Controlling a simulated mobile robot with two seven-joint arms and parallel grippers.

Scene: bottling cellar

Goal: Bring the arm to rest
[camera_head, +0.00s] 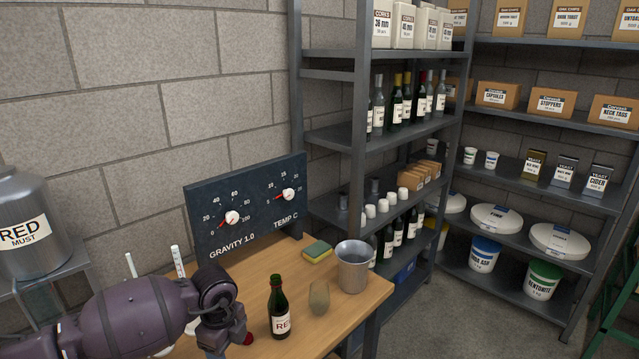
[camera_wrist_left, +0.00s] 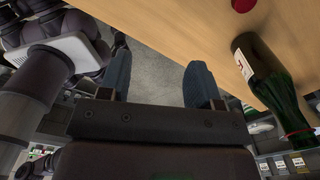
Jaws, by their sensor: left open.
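My left arm comes in from the left in the head view, low over the front of the wooden table (camera_head: 262,271). Its gripper (camera_head: 222,348) is at the bottom edge, partly cut off and seen end-on. In the left wrist view my left gripper (camera_wrist_left: 158,62) has its two blue fingers apart with nothing between them, only grey floor beyond. A green bottle with a red neck band (camera_head: 279,311) stands upright to the right of the gripper, apart from it; it also shows in the wrist view (camera_wrist_left: 262,75). My right gripper is not in view.
A small dark red object (camera_head: 248,339) lies beside my gripper. A brownish glass (camera_head: 319,298), a metal bucket (camera_head: 352,270) and a sponge (camera_head: 317,251) are on the table. A gauge panel (camera_head: 248,210) stands behind, a steel tank (camera_head: 30,225) at left, loaded shelves (camera_head: 335,138) at right.

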